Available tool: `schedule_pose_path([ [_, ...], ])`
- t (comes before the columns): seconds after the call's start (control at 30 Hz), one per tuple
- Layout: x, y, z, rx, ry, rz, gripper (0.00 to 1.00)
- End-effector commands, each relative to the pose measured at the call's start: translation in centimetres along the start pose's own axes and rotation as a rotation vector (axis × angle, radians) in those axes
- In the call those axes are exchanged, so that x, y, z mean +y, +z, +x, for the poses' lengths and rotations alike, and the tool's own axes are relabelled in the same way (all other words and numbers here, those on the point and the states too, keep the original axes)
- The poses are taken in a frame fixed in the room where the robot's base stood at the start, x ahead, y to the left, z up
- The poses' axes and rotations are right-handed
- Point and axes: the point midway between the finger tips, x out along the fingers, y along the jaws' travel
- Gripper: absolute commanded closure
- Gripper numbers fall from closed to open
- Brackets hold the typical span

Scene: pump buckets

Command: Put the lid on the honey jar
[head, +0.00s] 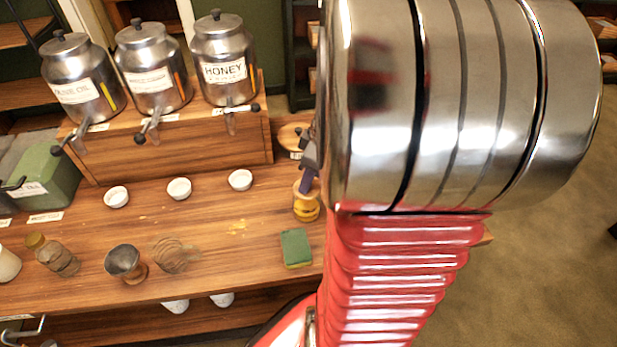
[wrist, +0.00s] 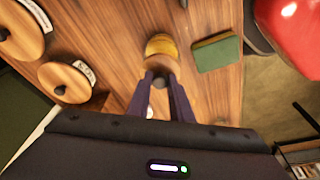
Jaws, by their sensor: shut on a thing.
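The honey jar (head: 307,211) is a small yellow jar on the wooden counter, partly behind my arm in the head view. It also shows in the wrist view (wrist: 161,45). My gripper (wrist: 160,80) is shut on the dark knob of a round wooden lid (wrist: 156,63). In the wrist view the lid overlaps the near part of the jar. In the head view my fingers (head: 308,180) and the lid are at the jar's top. I cannot tell whether the lid touches the rim or is just above it.
A green-and-yellow sponge (head: 296,248) lies beside the jar. A steel honey dispenser (head: 222,60) stands among others on a wooden riser (head: 180,145). Several small white bowls (head: 179,188) sit in front. Round wooden-topped containers (wrist: 66,83) stand nearby.

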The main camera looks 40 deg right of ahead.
Motion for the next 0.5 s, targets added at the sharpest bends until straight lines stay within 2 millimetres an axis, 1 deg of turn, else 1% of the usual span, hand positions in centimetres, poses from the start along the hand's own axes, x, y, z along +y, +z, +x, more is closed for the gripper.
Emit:
schedule_pose_path([
  [0.5, 0.00, 0.13, 0.48, 0.000, -0.001, 0.000, 0.92],
])
